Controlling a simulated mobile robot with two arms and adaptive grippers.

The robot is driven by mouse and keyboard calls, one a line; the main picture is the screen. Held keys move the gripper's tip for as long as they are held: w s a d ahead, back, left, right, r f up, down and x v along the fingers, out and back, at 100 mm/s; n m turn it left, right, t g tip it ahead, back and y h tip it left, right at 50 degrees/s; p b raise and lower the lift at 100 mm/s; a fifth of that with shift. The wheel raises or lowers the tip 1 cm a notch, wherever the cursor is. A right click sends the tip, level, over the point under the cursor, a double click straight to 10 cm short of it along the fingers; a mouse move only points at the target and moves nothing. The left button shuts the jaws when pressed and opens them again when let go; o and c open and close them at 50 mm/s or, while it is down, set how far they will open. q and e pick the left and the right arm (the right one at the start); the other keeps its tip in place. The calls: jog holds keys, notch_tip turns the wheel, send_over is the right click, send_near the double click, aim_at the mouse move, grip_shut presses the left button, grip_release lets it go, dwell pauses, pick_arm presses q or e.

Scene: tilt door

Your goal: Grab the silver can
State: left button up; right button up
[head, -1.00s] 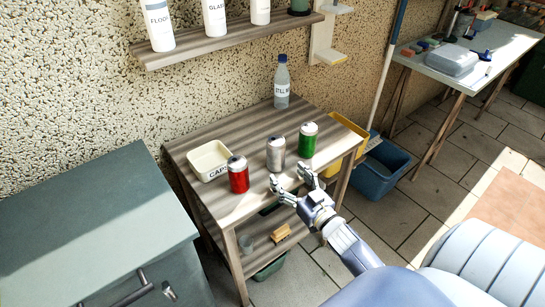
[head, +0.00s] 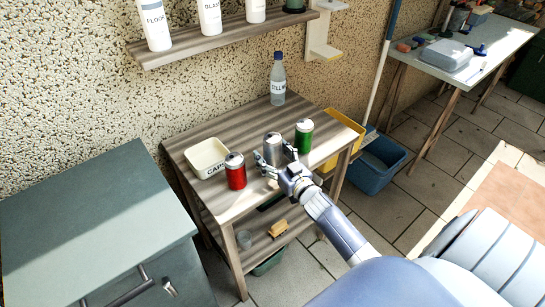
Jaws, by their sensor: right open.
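The silver can (head: 273,149) stands upright on the wooden table (head: 208,138), between a red can (head: 236,172) on the left and a green can (head: 303,137) on the right. My right gripper (head: 274,160) is open at the front of the silver can, with one finger on each side of it. The fingers hide the can's lower part. I cannot tell whether they touch it. My left gripper does not show.
A cream tray (head: 207,149) marked CAPS and a clear bottle (head: 278,82) stand on the table. A shelf with white bottles (head: 154,25) hangs above. A grey-green cabinet (head: 85,215) is at left; a blue bin (head: 377,164) sits on the floor at right.

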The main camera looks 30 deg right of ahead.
jog(key=shift+c, duration=0.3)
jog(key=c, duration=1)
jog(key=shift+c, duration=0.2)
